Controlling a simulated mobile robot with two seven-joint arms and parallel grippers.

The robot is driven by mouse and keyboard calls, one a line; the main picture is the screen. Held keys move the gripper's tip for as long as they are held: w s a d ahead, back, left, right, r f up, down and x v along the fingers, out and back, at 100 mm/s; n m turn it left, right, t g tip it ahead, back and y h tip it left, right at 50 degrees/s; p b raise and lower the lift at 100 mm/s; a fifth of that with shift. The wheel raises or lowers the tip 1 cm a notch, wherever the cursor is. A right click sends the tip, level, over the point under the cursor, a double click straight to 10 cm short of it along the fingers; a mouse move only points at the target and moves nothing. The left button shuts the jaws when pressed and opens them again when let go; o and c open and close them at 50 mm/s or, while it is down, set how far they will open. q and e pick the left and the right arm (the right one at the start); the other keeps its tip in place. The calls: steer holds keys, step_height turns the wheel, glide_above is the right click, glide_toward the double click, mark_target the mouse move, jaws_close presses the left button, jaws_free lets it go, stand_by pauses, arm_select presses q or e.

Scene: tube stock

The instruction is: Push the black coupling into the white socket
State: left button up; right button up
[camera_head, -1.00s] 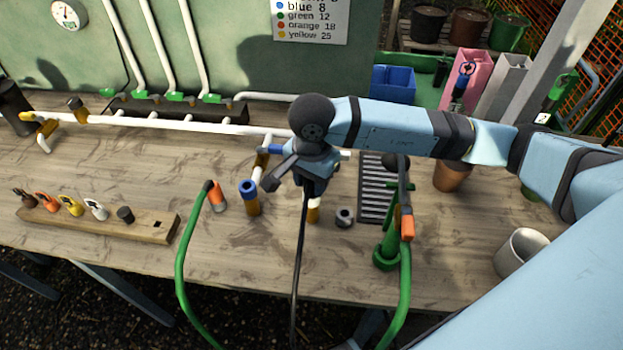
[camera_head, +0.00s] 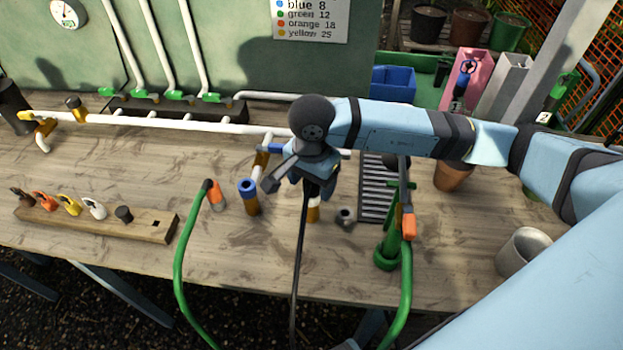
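My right gripper (camera_head: 318,188) points down over the middle of the table, seen from behind, its fingers mostly hidden by its own body. A thin black hose (camera_head: 299,255) runs from under it down over the table's front edge. The black coupling at the hose's upper end is hidden by the gripper, so I cannot tell how it is held. Just below the gripper stands a short post with a white upper part, seemingly the white socket (camera_head: 313,204), on an orange-yellow base. Its top is covered by the gripper. My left gripper is not in view.
A blue-topped socket (camera_head: 249,196) stands close left. A green hose with an orange end (camera_head: 217,196) and a green post (camera_head: 388,248) flank the area. A wooden rack (camera_head: 150,228) holds clips at left.

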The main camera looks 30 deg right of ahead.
stand_by(0.3)
step_height(320, 180, up, 14)
steer(key=shift+f+b, duration=0.1)
steer(key=shift+b, duration=0.3)
steer(key=shift+s, duration=0.1)
